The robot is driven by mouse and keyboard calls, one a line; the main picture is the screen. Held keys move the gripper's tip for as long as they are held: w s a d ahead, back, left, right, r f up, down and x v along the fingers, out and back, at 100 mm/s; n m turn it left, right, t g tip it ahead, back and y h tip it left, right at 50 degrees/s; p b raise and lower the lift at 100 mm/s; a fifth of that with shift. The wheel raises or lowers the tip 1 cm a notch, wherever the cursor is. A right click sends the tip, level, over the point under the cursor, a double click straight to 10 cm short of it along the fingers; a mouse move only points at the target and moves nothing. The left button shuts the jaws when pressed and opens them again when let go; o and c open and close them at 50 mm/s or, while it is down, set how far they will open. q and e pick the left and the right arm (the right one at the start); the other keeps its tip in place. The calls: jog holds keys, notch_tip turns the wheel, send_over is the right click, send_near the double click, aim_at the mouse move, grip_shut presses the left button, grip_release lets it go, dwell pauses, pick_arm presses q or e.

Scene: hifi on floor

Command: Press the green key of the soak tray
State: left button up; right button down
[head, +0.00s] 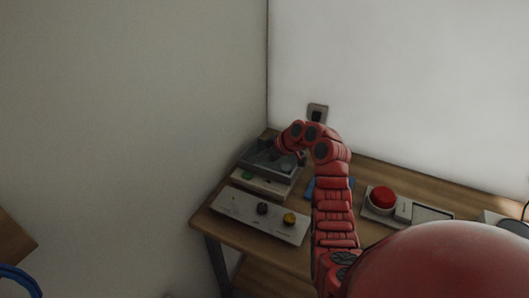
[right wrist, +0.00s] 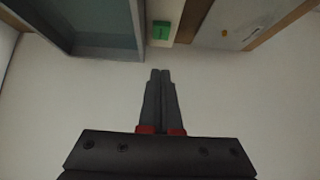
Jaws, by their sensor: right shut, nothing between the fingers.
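The soak tray is a grey open tray (head: 262,160) at the back left corner of the desk, with a pale strip along its front. The green key (head: 247,175) sits near the left end of that strip. In the right wrist view the green key (right wrist: 161,30) is at the top centre, beside the grey tray (right wrist: 105,42). My right gripper (right wrist: 161,72) is shut and empty. Its tips point towards the key and appear apart from it in the picture; the depth of the gap is unclear. In the head view my bent right arm hides the fingers. My left gripper is not seen.
In front of the tray lies a pale panel (head: 255,216) with a dark knob (head: 262,208) and a yellow knob (head: 290,219). A large red button (head: 382,198) stands right of my arm. A blue object (head: 318,186) is partly hidden. Walls close the left and back.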

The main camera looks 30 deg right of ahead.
aim_at(244, 173)
jog(key=p+x, duration=0.1)
jog(key=x, duration=0.2)
jog(key=shift+w+a+f, duration=0.1)
jog(key=shift+w+f, duration=0.1)
jog(key=shift+w, duration=0.1)
notch_tip(244, 173, down, 3)
jog(key=shift+r+p, duration=0.15)
jog(key=shift+p, duration=0.5)
jog(key=shift+f, duration=0.8)
